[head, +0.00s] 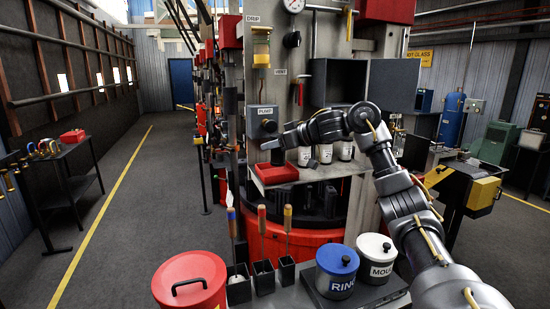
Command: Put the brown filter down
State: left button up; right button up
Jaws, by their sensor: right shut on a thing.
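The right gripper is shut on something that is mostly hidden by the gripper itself. I cannot make out a brown filter clearly; the held thing fits it. White labelled cups (325,153) stand on the shelf to the right of the gripper. My left gripper is not in view.
A red lidded bin (190,280), a blue-lidded RING pot (336,270) and a white-lidded MOULD pot (376,257) stand in front. Handled tools stand in black holders (263,277). A dark open box (338,82) hangs above my forearm.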

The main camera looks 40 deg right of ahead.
aim_at(275, 158)
jog(key=shift+w+d+f, duration=0.35)
jog(key=shift+d+f, duration=0.05)
jog(key=shift+f, duration=0.25)
jog(key=f, duration=0.1)
jog(key=f+p, duration=0.1)
jog(key=shift+w+d+f, duration=0.2)
jog(key=shift+w+f, duration=0.15)
jog(key=shift+d+f+p, duration=0.1)
jog(key=shift+f+p, duration=0.3)
jog(key=shift+f, duration=0.15)
jog(key=shift+f, duration=0.1)
jog(key=o, duration=1)
jog(key=shift+f, duration=0.1)
